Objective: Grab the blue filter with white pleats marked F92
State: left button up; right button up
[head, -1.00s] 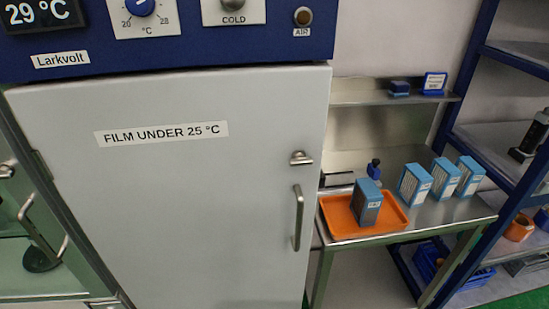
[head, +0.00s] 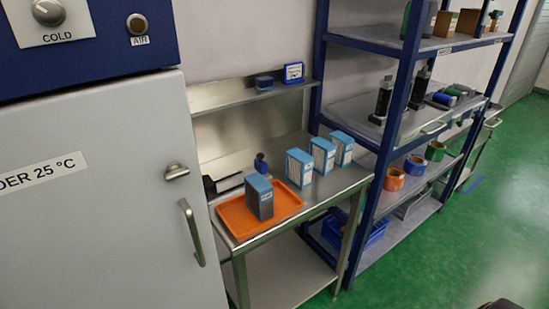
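Three blue filters with white pleats stand upright in a row on the steel table: a left one (head: 299,168), a middle one (head: 322,155) and a right one (head: 343,148). A blue filter with dark grey sides (head: 260,198) stands in the orange tray (head: 236,222) on the same table. The markings on the filters are too small to read, so I cannot tell which is F92. Neither of my grippers is identifiable in the head view; a small dark shape at the bottom right edge is unclear.
The grey cabinet (head: 95,230) with a bar handle (head: 191,232) stands left of the table. A blue-framed shelf rack (head: 375,190) with rolls and tools stands to the right. A small blue item (head: 261,163) stands behind the tray. Green floor (head: 440,250) is clear at right.

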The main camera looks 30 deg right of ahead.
aim_at(299, 164)
jog(key=l+u, duration=0.1)
jog(key=l, duration=1.95)
jog(key=i, duration=0.05)
